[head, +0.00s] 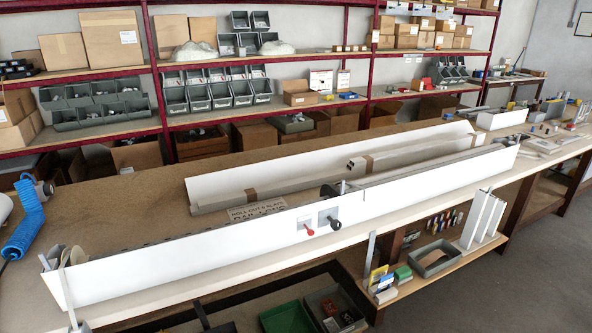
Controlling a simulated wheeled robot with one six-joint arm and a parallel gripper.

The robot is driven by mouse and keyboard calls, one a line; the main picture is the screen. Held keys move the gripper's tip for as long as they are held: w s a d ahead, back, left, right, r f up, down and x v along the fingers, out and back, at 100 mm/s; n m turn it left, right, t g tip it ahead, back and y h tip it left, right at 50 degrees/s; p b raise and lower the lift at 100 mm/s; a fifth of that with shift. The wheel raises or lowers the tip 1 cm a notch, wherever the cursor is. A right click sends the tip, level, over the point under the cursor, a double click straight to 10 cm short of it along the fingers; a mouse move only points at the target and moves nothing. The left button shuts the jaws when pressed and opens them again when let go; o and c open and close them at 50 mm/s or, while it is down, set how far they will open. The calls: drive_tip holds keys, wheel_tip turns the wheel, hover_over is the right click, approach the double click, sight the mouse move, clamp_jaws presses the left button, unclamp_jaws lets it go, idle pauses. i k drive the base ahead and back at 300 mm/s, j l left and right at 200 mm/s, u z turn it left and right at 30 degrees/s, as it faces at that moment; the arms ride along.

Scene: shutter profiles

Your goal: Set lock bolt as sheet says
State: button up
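A long white shutter profile (200,258) lies along the bench's front edge. Its front face carries two small grey plates. The left plate has a red-tipped handle (309,230), and the right plate has a black knob (334,223). I cannot tell from here which of these is the lock bolt, or its setting. My gripper is not in view.
A second white profile (225,188) and long wrapped parts (290,190) lie behind. A blue coiled hose (27,222) is at the left. Below the bench are a green crate (286,318) and a shelf with a grey tray (435,258). Grey floor (530,270) is clear at the right.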

sight(310, 232)
drive_tip(key=i+l+u, duration=0.15)
drive_tip(key=i, duration=0.75)
